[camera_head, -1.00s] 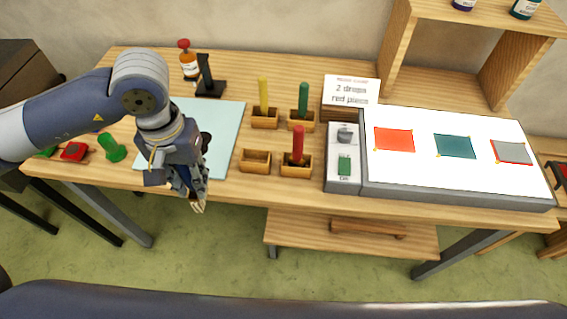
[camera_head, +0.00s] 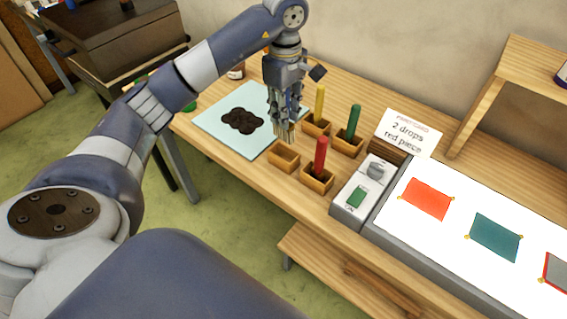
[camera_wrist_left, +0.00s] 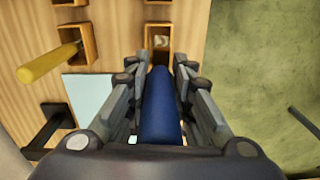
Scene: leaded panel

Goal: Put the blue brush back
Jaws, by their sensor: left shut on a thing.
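My left gripper (camera_head: 286,112) is shut on the blue brush, whose thick blue handle (camera_wrist_left: 161,108) shows between the fingers in the left wrist view. In the head view the fingers hide most of the brush, and only a pale tip shows below them. The gripper is over the table, just above and behind the empty wooden holder (camera_head: 283,160). In the left wrist view this holder (camera_wrist_left: 158,35) lies straight ahead beyond the brush. I cannot tell whether the brush tip touches it. My right gripper is not in view.
The red brush (camera_head: 320,157), yellow brush (camera_head: 319,104) and green brush (camera_head: 353,123) stand in neighbouring holders. A pale blue sheet (camera_head: 214,121) with a dark blotch lies left. A switch box (camera_head: 363,190), light panel (camera_head: 453,210) and paint card (camera_head: 408,133) are right.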

